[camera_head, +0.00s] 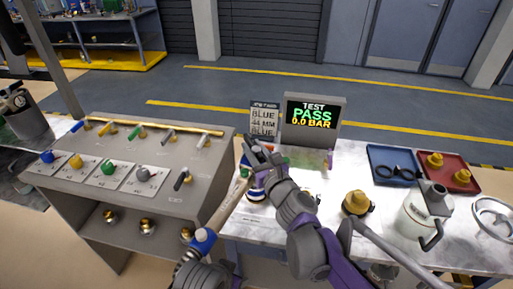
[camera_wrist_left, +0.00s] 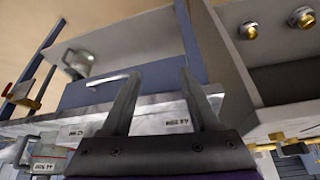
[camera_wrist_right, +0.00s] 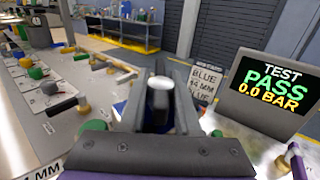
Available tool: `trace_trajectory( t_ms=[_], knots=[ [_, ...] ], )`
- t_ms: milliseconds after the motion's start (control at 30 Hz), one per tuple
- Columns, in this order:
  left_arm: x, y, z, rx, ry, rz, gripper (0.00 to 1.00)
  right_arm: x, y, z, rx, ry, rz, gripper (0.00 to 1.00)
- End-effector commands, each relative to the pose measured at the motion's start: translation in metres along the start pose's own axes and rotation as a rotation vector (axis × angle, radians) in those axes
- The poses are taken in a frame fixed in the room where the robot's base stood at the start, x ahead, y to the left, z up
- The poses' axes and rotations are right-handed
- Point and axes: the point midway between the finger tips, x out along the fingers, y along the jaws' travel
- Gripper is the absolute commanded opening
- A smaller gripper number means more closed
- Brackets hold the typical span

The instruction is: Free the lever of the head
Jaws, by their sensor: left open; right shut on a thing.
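My right gripper (camera_head: 262,150) is over the near left part of the marble table. In the right wrist view its fingers are closed around a grey, light-tipped piece (camera_wrist_right: 160,92), which looks like the lever of the head. The head (camera_head: 256,194), white and blue, shows only partly beside my right gripper; the rest is hidden by the gripper and arm. A tan hose (camera_head: 226,207) with a blue fitting (camera_head: 203,236) runs down and left from there. My left gripper (camera_wrist_left: 158,80) is open and empty in the left wrist view, with the bench's underside and shelves beyond it.
A test screen (camera_head: 312,116) reads PASS 0.0 BAR, beside a card (camera_head: 264,121) reading BLUE 44 MM. A grey bench (camera_head: 120,200) with coloured knobs and levers stands left. Right are a blue tray (camera_head: 377,156), red tray (camera_head: 458,162), brass fitting (camera_head: 357,203) and white jug (camera_head: 420,210).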

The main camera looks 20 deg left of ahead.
Motion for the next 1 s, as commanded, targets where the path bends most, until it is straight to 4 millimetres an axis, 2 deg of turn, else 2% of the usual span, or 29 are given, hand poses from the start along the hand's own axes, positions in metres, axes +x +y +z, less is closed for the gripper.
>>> trace_trajectory(
  t_ms=[100, 133, 300, 667, 767, 1000],
  knots=[
    [0.0, 0.0, 0.0, 0.0, 0.0, 0.0, 0.61, 0.0, 0.0, 0.0, 0.0, 0.0, 0.0, 0.0],
    [0.0, 0.0, 0.0, 0.0, 0.0, 0.0, 0.61, 0.0, 0.0, 0.0, 0.0, 0.0, 0.0, 0.33],
    [0.0, 0.0, 0.0, 0.0, 0.0, 0.0, 0.61, 0.0, 0.0, 0.0, 0.0, 0.0, 0.0, 0.62],
    [0.001, 0.0, 0.0, 0.0, 0.0, 0.0, 0.61, -0.005, 0.0, 0.0, 0.0, 0.0, 0.0, 0.62],
    [0.002, 0.0, 0.001, 0.0, -0.001, 0.0, 0.61, -0.017, -0.001, 0.0, 0.0, 0.0, 0.0, 0.62],
    [0.004, 0.0, 0.003, 0.0, -0.002, 0.0, 0.61, -0.066, -0.001, 0.0, -0.001, 0.0, -0.002, 0.62]
  ],
)
